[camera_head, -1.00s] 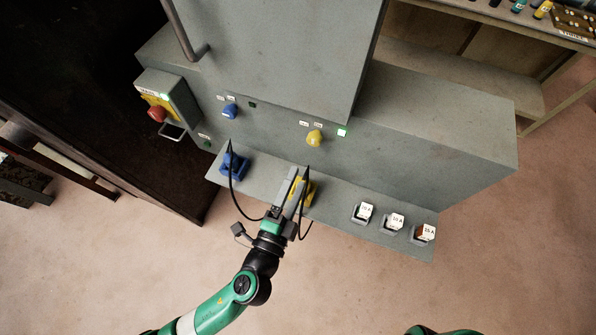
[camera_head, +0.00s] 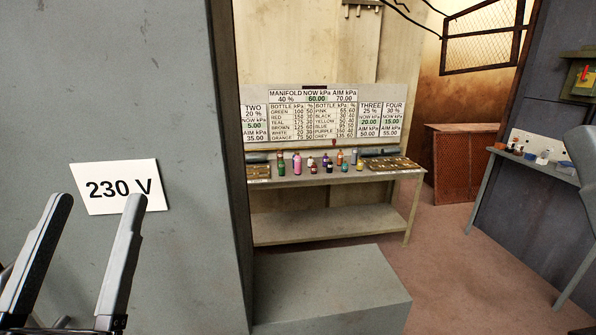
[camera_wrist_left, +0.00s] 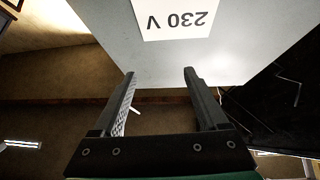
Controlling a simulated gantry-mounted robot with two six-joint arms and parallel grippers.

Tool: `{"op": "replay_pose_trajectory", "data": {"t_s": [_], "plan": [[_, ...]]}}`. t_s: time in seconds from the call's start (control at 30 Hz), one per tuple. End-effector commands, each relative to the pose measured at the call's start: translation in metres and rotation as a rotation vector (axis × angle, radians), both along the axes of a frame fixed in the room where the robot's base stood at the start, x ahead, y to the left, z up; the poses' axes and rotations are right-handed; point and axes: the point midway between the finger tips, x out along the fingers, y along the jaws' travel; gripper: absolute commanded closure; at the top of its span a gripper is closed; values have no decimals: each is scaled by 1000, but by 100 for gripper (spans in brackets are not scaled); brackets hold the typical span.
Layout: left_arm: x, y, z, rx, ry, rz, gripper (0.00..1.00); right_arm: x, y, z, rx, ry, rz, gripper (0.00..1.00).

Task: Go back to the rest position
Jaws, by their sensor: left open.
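My left gripper (camera_head: 98,212) is at the lower left of the head view, in front of a grey cabinet (camera_head: 120,80). Its two fingers stand apart and point upward, with nothing between them. In the left wrist view the open gripper (camera_wrist_left: 158,75) also shows empty, with the cabinet face beyond the fingertips. A white "230 V" label (camera_head: 118,186) on the cabinet is just beside the right finger in the head view. It appears upside down in the left wrist view (camera_wrist_left: 172,18).
A grey lower block (camera_head: 325,285) juts out right of the cabinet. Behind it stands a bench (camera_head: 330,180) with several coloured bottles, below a manifold board (camera_head: 330,115). A second bench (camera_head: 535,160) with small items is at the right. Open floor (camera_head: 450,265) lies between.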

Motion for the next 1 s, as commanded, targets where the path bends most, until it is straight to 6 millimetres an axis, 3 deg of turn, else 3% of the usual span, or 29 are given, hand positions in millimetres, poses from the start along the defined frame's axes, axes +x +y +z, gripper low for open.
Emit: {"op": "replay_pose_trajectory", "data": {"t_s": [0.03, 0.13, 0.2, 0.37, 0.8, 0.9, 1.0], "plan": [[-18, 2, 35, -19, -78, -46, 24, 0, 0, 3, 0, 0, 0, 100], [-59, -1, 89, -29, -217, -159, 24, 0, 0, 5, 0, 0, 0, 100], [-51, -3, 133, -32, -190, -156, 24, 0, 0, 58, 0, 2, 0, 100], [-50, -3, 201, -31, -187, -154, 24, 0, 0, 128, 0, -1, 0, 100], [-50, -3, 413, -31, -184, -152, 24, 0, 0, 340, 0, 0, 0, 100], [-49, -3, 443, -31, -184, -152, 24, 0, 0, 370, 0, 0, 0, 100], [-49, -3, 457, -31, -184, -152, 24, 0, 0, 385, 0, 0, 0, 100]]}}
